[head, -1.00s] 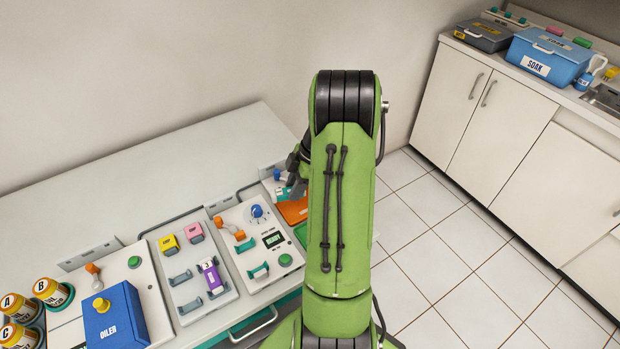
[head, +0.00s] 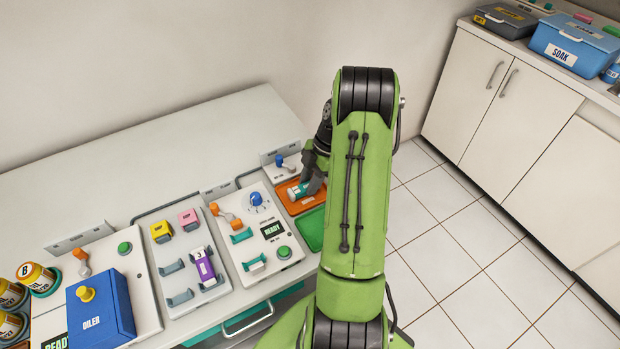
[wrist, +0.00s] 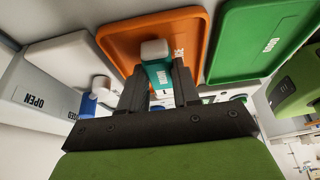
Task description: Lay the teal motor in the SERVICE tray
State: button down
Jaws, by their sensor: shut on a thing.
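The teal motor (head: 298,191), with a white end, is between the fingers of my gripper (head: 314,180). In the wrist view the motor (wrist: 158,72) shows its teal body and white end between the dark fingers. My gripper is shut on it. The motor is over the orange tray (head: 310,205), which also fills the top middle of the wrist view (wrist: 122,40). The tray's label is partly hidden by the motor; its visible end fits SERVICE. I cannot tell whether the motor touches the tray floor.
A green tray (head: 311,232) lies right beside the orange one, nearer the table's front. A panel with a READY display (head: 272,230) and a blue knob (head: 256,199) stands to the left. The table's back (head: 150,155) is clear.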

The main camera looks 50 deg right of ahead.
jog(key=shift+f, duration=0.2)
dwell(0.7)
jog(key=c, duration=0.7)
grip_release()
jog(key=shift+c, duration=0.2)
jog(key=p+v, duration=0.5)
jog(key=v, duration=1)
jog(key=shift+r, duration=0.35)
jog(key=shift+s, duration=0.1)
